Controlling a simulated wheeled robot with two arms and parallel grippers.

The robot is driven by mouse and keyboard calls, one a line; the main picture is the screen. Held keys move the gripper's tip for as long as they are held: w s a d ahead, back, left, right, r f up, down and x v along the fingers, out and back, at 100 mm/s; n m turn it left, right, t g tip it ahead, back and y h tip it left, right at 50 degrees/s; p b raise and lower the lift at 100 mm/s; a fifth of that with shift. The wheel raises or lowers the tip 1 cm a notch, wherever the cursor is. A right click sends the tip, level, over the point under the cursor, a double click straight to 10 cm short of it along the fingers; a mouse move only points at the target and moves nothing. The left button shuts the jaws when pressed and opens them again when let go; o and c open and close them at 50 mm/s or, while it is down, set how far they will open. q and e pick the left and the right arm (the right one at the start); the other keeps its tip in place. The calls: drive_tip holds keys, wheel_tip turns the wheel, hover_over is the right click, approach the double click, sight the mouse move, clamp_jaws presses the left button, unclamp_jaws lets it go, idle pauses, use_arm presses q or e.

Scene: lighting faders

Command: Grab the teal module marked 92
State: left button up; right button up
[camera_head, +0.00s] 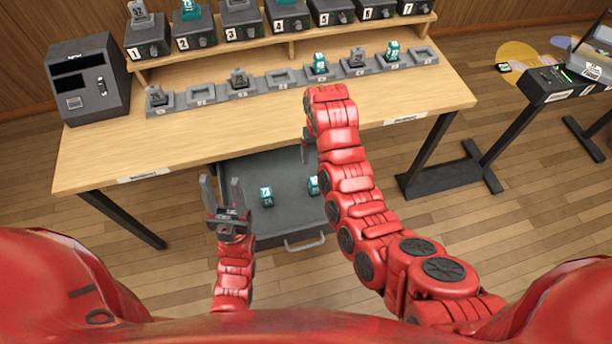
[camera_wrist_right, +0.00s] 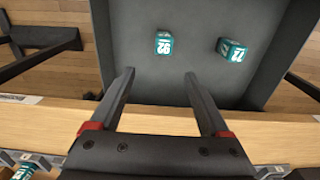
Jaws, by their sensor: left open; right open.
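Two teal modules lie in the open grey drawer (camera_head: 240,170) below the desk. In the right wrist view, one teal module (camera_wrist_right: 163,43) has a label that appears to read 92. The other teal module (camera_wrist_right: 231,50) appears to read 72. The head view shows them as a right one (camera_head: 314,185), partly behind my right arm, and a left one (camera_head: 266,195). My right gripper (camera_wrist_right: 152,78) is open and empty, above the desk's front edge, with the 92 module beyond its fingertips. My left gripper (camera_head: 222,182) is open and empty, left of the drawer modules.
The wooden desk (camera_head: 215,130) carries a row of grey trays, some holding grey or teal modules. A shelf (camera_head: 275,55) behind has numbered black boxes. A dark machine (camera_head: 88,80) stands at left. The drawer's handle (camera_head: 304,243) faces me. Another table (camera_head: 555,85) is at right.

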drive_tip(key=b, duration=0.5)
hover_over(316, 180)
drive_tip(key=f, duration=0.5)
drive_tip(key=shift+s+d+f, duration=0.2)
wheel_tip(316, 180, down, 5)
drive_tip(key=shift+r+p, duration=0.1)
drive_tip(key=shift+p, duration=0.65)
drive_tip(key=shift+w+a+f, duration=0.1)
drive_tip(key=shift+f, duration=0.7)
drive_tip(key=shift+a+f+p, duration=0.15)
drive_tip(key=shift+f+p, duration=0.35)
drive_tip(key=shift+f, duration=0.3)
drive_tip(key=shift+a+f, duration=0.1)
drive_tip(key=shift+f, duration=1.7)
